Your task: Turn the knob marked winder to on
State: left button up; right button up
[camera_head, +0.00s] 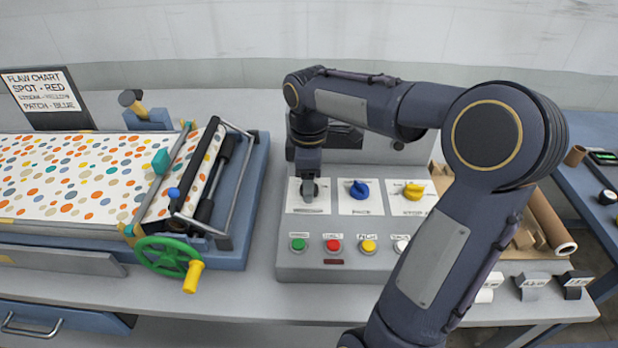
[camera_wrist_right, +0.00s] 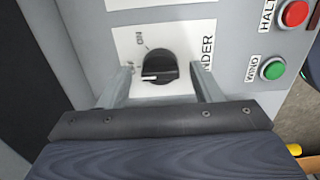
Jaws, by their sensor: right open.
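The black winder knob (camera_wrist_right: 160,67) sits on a white plate in the right wrist view, with part of the word "WINDER" readable beside it. Its white pointer mark faces left in that view, while the "ON" mark is at its upper left. A second mark at the left is partly hidden by a finger. My right gripper (camera_wrist_right: 161,84) is open, with one finger on each side of the knob. In the head view the right gripper (camera_head: 309,190) hangs over the leftmost plate of the control panel (camera_head: 312,262) and hides the knob. My left gripper is not in view.
A blue knob (camera_head: 360,190) and a yellow knob (camera_head: 413,191) sit to the right on the panel. Below is a row of buttons, including green (camera_head: 298,244) and red (camera_head: 333,245). The spotted-sheet machine with a green handwheel (camera_head: 168,257) stands left.

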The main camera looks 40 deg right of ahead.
jog(key=shift+c, duration=0.3)
jog(key=c, duration=0.9)
jog(key=shift+c, duration=0.2)
jog(key=shift+r+m, duration=0.1)
jog(key=shift+m, duration=0.2)
jog(key=shift+m+p, duration=0.4)
jog(key=shift+m, duration=0.6)
jog(key=m, duration=0.3)
jog(key=shift+p, duration=0.4)
jog(key=m+p, duration=0.1)
jog(key=m, duration=0.5)
jog(key=shift+m, duration=0.3)
